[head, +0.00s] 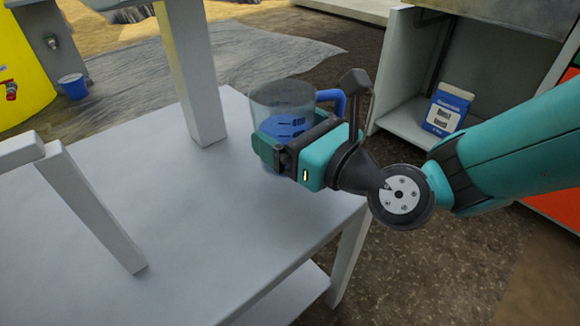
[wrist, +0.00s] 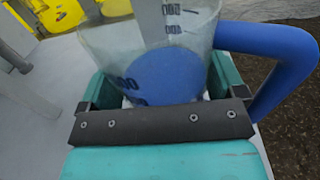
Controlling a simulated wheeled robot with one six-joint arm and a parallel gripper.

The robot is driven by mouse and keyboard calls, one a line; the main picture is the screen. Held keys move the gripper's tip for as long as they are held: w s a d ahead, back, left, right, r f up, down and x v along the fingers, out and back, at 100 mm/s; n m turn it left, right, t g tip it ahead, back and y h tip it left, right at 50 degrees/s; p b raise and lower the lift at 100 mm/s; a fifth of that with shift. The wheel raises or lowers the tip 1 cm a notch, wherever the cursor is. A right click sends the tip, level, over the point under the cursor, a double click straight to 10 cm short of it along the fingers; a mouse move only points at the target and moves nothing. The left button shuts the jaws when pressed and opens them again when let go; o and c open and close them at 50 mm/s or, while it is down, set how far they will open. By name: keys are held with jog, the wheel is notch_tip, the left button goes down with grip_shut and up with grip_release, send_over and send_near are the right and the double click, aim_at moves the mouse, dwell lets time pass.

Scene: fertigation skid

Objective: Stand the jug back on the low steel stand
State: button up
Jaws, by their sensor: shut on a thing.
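The jug (head: 283,100) is clear, with dark markings, a blue handle (head: 333,97) and blue in its lower part. My gripper (head: 286,146) is shut around the jug's body and hides much of its lower half in the head view. The wrist view shows the jug (wrist: 150,45) upright between the green fingers, its blue handle (wrist: 272,48) on the right. The jug is over the right part of a grey table-like stand (head: 200,230). I cannot tell whether its base touches the top, nor whether this is the low steel stand.
A grey post (head: 190,70) rises from the tabletop left of the jug. A second slanted grey member (head: 95,205) stands at left. An open cabinet (head: 405,110) at right holds a blue and white carton (head: 448,108). A blue bucket (head: 73,86) stands by a yellow tank (head: 18,65).

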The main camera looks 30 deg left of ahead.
notch_tip(320, 180, down, 4)
jog(key=b, duration=0.3)
jog(key=shift+f, duration=0.2)
jog(key=shift+r, duration=0.15)
jog(key=o, duration=1)
jog(key=shift+f, duration=0.2)
jog(key=shift+r, duration=0.25)
jog(key=b+v, duration=0.1)
jog(key=v, duration=0.2)
jog(key=b+v, duration=0.2)
jog(key=v, duration=0.2)
jog(key=b+v, duration=0.1)
jog(key=v, duration=0.2)
jog(key=shift+d+f, duration=0.3)
jog(key=shift+f, duration=0.05)
jog(key=shift+s+d+r+b, duration=0.25)
jog(key=shift+d+b, duration=0.25)
jog(key=shift+d, duration=0.15)
